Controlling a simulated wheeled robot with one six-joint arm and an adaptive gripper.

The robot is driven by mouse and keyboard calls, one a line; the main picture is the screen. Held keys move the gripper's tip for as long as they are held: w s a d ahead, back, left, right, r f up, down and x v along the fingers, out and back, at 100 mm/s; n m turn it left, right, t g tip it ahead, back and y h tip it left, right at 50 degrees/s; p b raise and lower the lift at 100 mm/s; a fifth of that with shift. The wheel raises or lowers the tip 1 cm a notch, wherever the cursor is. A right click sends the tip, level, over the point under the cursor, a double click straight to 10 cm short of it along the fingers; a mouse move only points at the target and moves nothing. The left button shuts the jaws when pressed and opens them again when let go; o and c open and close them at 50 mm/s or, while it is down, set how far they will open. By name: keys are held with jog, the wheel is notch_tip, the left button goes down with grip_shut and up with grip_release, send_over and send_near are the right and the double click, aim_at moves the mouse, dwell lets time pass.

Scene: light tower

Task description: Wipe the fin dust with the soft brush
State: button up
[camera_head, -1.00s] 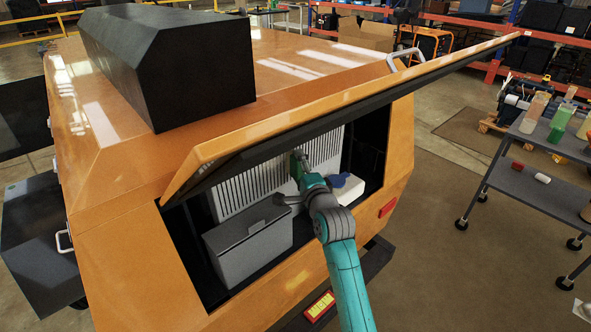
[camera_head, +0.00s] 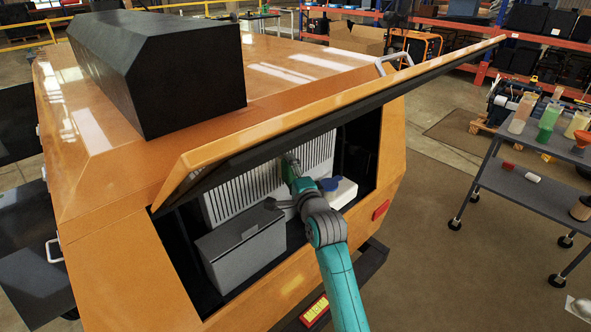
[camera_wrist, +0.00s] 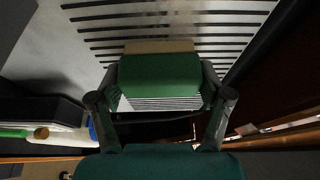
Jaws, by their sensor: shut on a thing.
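The light grey finned panel (camera_head: 228,200) stands at the back of the open orange compartment. Its dark slots fill the top of the wrist view (camera_wrist: 205,20). My gripper (camera_head: 291,172) reaches in under the raised lid and is shut on the soft brush, a green block (camera_wrist: 158,76) with a tan strip at its far side. In the wrist view a finger stands on each side of the block. The tan strip lies against or just in front of the fins; I cannot tell if it touches. Part of the panel is hidden by my arm and the lid. I cannot make out dust.
The lid (camera_head: 330,108) slopes above my arm. A grey box (camera_head: 240,250) stands in front of the panel at left. A white container (camera_head: 341,192) with a blue cap is close to the right of my gripper. A grey cart (camera_head: 535,190) stands at far right.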

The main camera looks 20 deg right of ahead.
jog(key=shift+s+a, duration=0.55)
jog(key=shift+a, duration=1.2)
jog(key=shift+s+a, duration=0.5)
jog(key=shift+a, duration=1.2)
jog(key=shift+s+a, duration=0.55)
jog(key=shift+a, duration=1.2)
jog(key=shift+r, duration=0.15)
